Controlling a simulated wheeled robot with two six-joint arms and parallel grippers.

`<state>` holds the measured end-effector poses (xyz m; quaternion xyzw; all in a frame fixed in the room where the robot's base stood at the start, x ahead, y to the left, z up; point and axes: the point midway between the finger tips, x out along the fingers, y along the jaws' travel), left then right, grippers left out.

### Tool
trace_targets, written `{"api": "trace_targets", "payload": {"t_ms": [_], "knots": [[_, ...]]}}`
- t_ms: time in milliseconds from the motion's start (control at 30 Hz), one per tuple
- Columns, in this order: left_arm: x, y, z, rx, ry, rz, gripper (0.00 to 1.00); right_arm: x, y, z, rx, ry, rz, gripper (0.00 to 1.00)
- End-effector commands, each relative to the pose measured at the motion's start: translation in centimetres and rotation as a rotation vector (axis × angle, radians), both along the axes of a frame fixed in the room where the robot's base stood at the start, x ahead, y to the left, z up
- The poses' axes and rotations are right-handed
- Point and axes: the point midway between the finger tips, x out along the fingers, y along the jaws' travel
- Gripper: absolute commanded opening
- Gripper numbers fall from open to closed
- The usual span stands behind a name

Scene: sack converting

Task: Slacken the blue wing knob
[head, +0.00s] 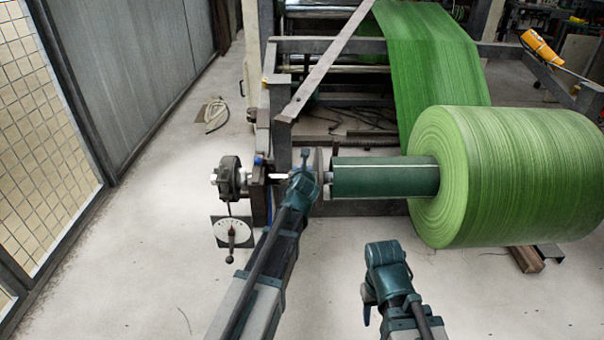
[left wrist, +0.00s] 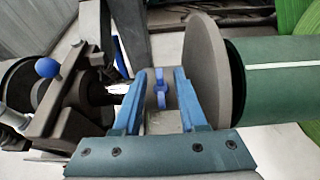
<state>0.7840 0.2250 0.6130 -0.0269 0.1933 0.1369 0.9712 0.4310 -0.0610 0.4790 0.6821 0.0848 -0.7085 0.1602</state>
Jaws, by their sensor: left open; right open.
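The blue wing knob (left wrist: 161,88) sits on a grey-brown collar beside a round flange (left wrist: 210,70) in the left wrist view. My left gripper (left wrist: 161,72) is open, with one blue finger on each side of the knob. I cannot tell whether either finger touches it. In the head view my left gripper (head: 303,178) is over the shaft, left of the dark green core tube, and hides the wing knob. My right gripper (head: 383,254) is open and away from the shaft, low in front of the roll.
The green roll (head: 520,175) on its core tube (head: 375,177) fills the right side. A blue ball knob (left wrist: 47,67) is left of the left gripper. A gauge with a pointer (head: 232,232) hangs at left. The floor at front left is clear.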

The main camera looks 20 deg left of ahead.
Motion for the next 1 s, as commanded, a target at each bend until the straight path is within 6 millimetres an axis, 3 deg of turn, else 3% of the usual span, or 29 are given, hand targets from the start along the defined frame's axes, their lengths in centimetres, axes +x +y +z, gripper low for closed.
{"api": "trace_targets", "payload": {"t_ms": [367,600,1000], "knots": [[0.34,0.12,-0.13,-0.001,0.0,0.0,0.41,0.0,0.01,-0.13,0.0,0.0,0.0,0.5],[0.33,0.11,-0.13,-0.001,0.0,0.0,0.0,0.0,0.01,-0.13,0.0,0.0,0.0,0.5],[0.34,0.05,-0.11,-0.012,-0.002,0.017,0.0,-0.01,0.01,-0.1,0.0,0.0,0.0,0.5]]}}
